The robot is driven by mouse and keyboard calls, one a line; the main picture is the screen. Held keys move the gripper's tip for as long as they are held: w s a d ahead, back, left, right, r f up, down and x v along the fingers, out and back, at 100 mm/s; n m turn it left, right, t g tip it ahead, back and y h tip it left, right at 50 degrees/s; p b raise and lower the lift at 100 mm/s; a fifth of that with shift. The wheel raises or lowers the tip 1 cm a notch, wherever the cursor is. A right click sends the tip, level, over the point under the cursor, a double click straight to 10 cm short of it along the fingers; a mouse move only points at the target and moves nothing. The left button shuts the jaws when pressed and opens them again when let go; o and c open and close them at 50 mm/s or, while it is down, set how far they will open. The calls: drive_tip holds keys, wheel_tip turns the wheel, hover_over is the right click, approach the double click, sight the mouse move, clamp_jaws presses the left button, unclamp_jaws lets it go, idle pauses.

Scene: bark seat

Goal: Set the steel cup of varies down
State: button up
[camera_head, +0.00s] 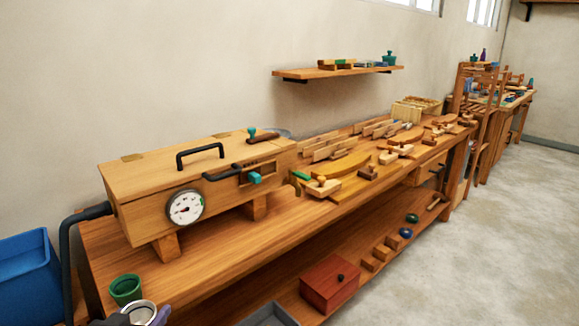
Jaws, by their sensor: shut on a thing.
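The steel cup (142,308) is at the bottom edge of the head view, its open rim facing up and its lower part cut off by the frame. My gripper (137,317) is shut on it, with dark and purple-grey parts showing at either side of the cup. The cup is just in front of the near left end of the wooden workbench (225,262). I cannot tell whether its base touches anything. What the cup holds is not clear.
A green cup (125,290) stands on the bench close behind the steel cup. A wooden steam box (165,195) with a dial and a black hose stands behind it. A blue bin (28,270) is at the left. Bare bench top lies right of the green cup.

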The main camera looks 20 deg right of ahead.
drive_tip(key=p, duration=0.5)
hover_over(184, 272)
drive_tip(key=shift+s+r, duration=0.1)
drive_tip(key=shift+s, duration=0.05)
drive_tip(key=shift+f+p, duration=0.35)
drive_tip(key=shift+f, duration=1.5)
drive_tip(key=shift+f, duration=0.1)
drive_tip(key=o, duration=0.8)
drive_tip(key=shift+c, duration=0.2)
